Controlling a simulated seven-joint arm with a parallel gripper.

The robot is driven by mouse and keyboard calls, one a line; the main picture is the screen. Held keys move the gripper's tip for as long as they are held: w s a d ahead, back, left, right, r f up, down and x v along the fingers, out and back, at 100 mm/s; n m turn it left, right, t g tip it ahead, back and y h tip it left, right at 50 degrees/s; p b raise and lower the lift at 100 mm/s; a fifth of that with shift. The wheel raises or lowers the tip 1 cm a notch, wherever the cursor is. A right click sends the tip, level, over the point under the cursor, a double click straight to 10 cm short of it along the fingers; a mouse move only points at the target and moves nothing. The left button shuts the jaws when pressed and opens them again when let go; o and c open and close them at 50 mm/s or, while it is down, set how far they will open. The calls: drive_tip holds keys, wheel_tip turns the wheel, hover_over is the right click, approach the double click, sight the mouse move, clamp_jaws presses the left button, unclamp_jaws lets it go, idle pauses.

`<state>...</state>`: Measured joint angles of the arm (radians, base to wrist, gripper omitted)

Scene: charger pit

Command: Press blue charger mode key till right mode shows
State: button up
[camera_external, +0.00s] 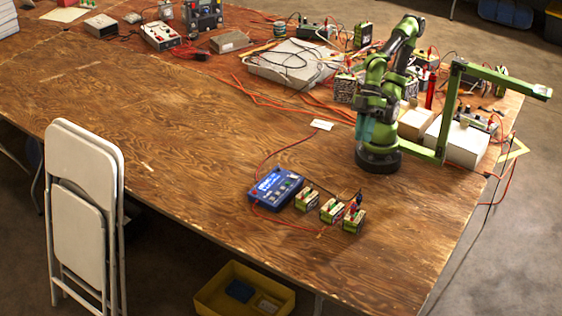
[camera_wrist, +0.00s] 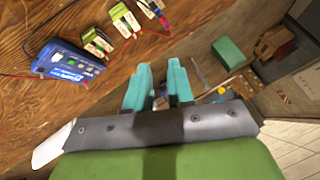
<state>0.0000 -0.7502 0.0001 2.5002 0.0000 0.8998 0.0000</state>
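The blue charger (camera_external: 274,187) lies on the wooden table, left of and nearer the camera than my arm's base. It also shows at the left of the wrist view (camera_wrist: 68,60), tilted in the picture. Its keys and display are too small to read. My gripper (camera_wrist: 158,72) has two teal fingers, apart with nothing between them. It is clear of the charger, which lies to its left in the wrist view. In the external view the fingers are hard to make out against my arm.
Several small green-and-white battery packs (camera_external: 332,210) stand right of the charger, with red and dark leads around them. A red cable runs behind the charger. Cluttered boxes and a white device (camera_external: 290,62) fill the back. A white folding chair (camera_external: 85,205) stands at the front left.

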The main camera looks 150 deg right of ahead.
clamp_jaws()
idle(1.0)
